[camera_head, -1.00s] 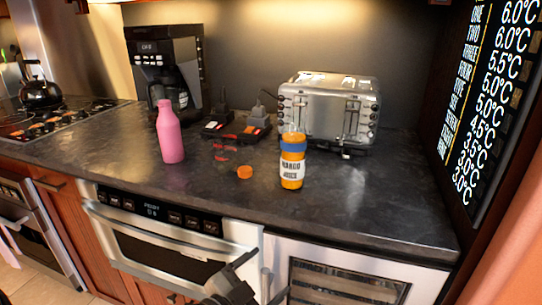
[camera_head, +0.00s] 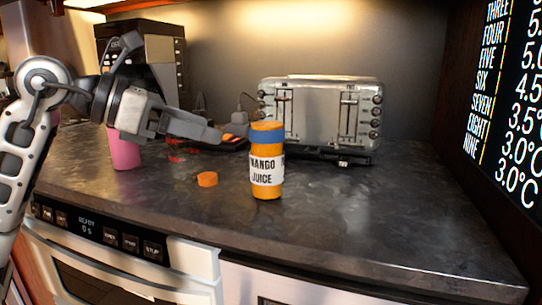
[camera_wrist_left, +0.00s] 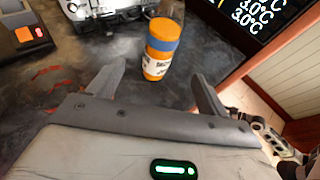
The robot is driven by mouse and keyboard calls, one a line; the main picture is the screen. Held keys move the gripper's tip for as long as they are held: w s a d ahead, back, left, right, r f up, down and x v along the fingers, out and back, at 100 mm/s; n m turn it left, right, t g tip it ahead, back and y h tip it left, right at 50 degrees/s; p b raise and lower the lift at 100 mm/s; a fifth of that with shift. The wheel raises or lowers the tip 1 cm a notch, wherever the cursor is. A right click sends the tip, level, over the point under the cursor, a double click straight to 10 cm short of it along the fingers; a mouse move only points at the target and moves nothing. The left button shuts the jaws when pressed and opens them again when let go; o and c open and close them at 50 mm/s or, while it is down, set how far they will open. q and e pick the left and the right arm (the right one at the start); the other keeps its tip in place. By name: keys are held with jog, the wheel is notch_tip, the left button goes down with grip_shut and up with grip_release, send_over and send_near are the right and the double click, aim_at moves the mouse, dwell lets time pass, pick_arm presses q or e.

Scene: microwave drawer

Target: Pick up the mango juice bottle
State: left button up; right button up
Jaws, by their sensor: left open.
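The mango juice bottle (camera_head: 267,160) stands upright on the dark countertop, orange with a blue band and a white label. My left gripper (camera_head: 207,132) reaches in from the left in the head view, a little left of the bottle. In the left wrist view the bottle (camera_wrist_left: 160,48) stands ahead of the two spread fingers (camera_wrist_left: 158,80), in line with the gap between them. The left gripper is open, empty and apart from the bottle. My right gripper does not show clearly in any view now.
A steel toaster (camera_head: 322,112) stands behind the bottle. An orange cap (camera_head: 207,179) lies left of it. The counter (camera_head: 370,205) right of the bottle is clear.

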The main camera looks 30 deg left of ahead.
aim_at(251, 141)
pick_arm(q)
jog(key=p+x, duration=0.1)
jog(key=x, duration=0.6)
jog(key=shift+w+d+p, duration=0.25)
jog(key=shift+p, duration=0.1)
jog(key=shift+w+d+f+p, duration=0.25)
jog(key=shift+w+d+p, duration=0.05)
jog(key=shift+w+p, duration=0.15)
jog(key=p+x, duration=0.1)
jog(key=x, duration=0.2)
jog(key=shift+w+d+f+p, duration=0.1)
jog(key=shift+w+f+p, duration=0.1)
jog(key=shift+w+p, duration=0.15)
jog(key=shift+d+f, duration=0.1)
jog(key=shift+f, duration=0.05)
jog(key=c, duration=1.2)
jog(key=shift+c, duration=0.5)
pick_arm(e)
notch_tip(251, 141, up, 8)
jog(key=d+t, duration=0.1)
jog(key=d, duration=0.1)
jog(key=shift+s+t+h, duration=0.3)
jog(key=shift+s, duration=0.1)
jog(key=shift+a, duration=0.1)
